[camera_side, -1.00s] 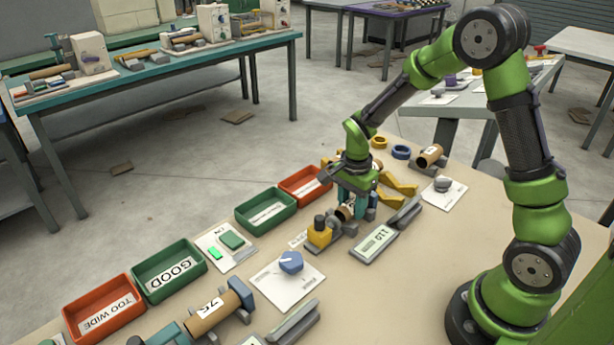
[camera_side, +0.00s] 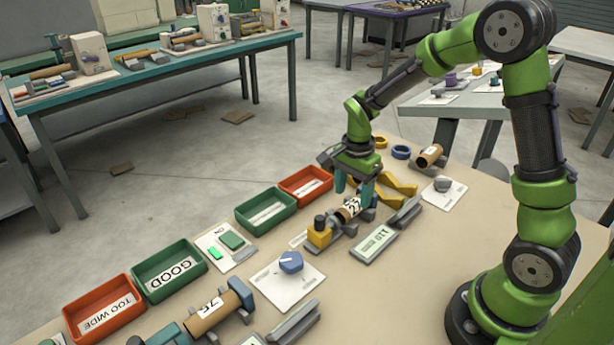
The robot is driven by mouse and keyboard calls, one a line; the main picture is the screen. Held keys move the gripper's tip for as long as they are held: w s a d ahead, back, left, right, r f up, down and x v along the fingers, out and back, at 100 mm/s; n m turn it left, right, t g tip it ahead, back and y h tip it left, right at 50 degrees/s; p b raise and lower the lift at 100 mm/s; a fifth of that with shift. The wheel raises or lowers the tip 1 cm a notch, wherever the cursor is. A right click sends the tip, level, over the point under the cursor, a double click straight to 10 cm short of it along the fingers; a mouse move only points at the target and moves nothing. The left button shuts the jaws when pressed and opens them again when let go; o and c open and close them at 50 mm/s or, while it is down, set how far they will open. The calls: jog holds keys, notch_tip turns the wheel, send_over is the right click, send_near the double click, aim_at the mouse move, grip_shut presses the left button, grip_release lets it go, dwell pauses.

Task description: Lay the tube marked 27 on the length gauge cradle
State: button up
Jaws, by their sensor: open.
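A brown cardboard tube (camera_side: 350,208) with a white label lies on the grey cradle of a gauge (camera_side: 334,234) with a yellow end block. The label's number is too small to read surely. A display (camera_side: 375,243) beside the cradle reads about 110. My gripper (camera_side: 354,196) is just above this tube, with its teal fingers open and apart, straddling the tube's top. Another labelled tube (camera_side: 208,315) lies on a second cradle at the lower left; I cannot read its number surely.
Red (camera_side: 103,306) and green (camera_side: 168,270) trays line the left edge, with another green (camera_side: 265,210) and a red tray (camera_side: 305,185) beyond. A blue knob plate (camera_side: 288,280) stands between the cradles. Yellow supports (camera_side: 398,186) and a plain tube (camera_side: 429,157) lie at the right.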

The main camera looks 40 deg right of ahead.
aim_at(352, 204)
notch_tip(352, 204, up, 9)
jog(key=s+a+r+n+t+y, duration=0.1)
jog(key=s+a+r+n+t, duration=0.2)
jog(key=s+n, duration=0.4)
jog(key=s+a+r+n+t+y, duration=0.1)
jog(key=s+a+r+n+t, duration=0.3)
jog(key=s+n, duration=0.3)
jog(key=shift+a+r, duration=0.65)
jog(key=shift+r, duration=0.25)
dwell(0.6)
